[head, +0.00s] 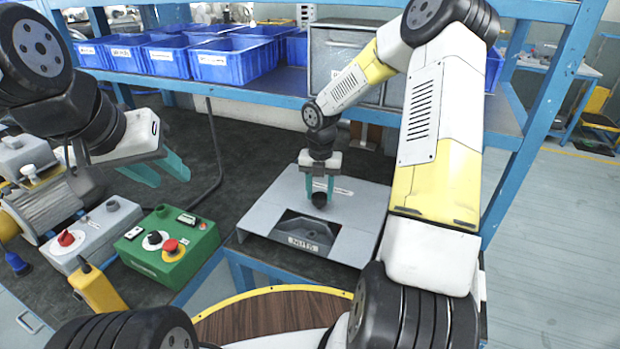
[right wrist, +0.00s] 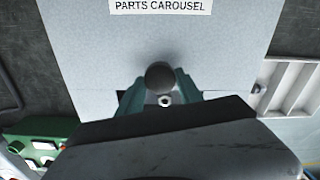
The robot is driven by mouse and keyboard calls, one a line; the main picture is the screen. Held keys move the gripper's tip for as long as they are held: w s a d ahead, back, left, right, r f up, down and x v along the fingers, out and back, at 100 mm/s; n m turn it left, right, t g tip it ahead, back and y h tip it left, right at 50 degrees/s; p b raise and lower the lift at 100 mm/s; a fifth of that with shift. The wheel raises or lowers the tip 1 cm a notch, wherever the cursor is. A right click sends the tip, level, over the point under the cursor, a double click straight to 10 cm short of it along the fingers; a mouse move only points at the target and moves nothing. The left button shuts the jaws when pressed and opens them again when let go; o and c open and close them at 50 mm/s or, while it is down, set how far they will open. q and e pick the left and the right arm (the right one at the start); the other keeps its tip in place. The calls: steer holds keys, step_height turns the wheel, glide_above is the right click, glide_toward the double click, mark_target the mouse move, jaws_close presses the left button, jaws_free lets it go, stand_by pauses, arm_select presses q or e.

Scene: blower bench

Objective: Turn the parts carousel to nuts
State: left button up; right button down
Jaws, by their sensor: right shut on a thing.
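The parts carousel (head: 265,213) is a grey box on the bench, with a dark window at its front. A label reading NUTS (head: 303,244) shows at the window's front edge. My right gripper (head: 319,194) points down and is shut on the carousel's black knob (head: 319,201). In the right wrist view the round knob (right wrist: 160,76) sits between the fingers, below the PARTS CAROUSEL label (right wrist: 160,6). My left gripper (head: 168,175) hangs over the bench at the left, its two teal fingers apart and nothing between them.
A green control box (head: 168,248) with a red button, a grey box with a red knob (head: 92,235) and a yellow-handled tool (head: 97,288) stand at the left. Blue bins (head: 232,62) line the shelf above. Dark bench mat lies bare behind the carousel.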

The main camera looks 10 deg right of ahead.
steer(key=c, duration=0.8)
jaws_free()
steer(key=shift+m, duration=0.3)
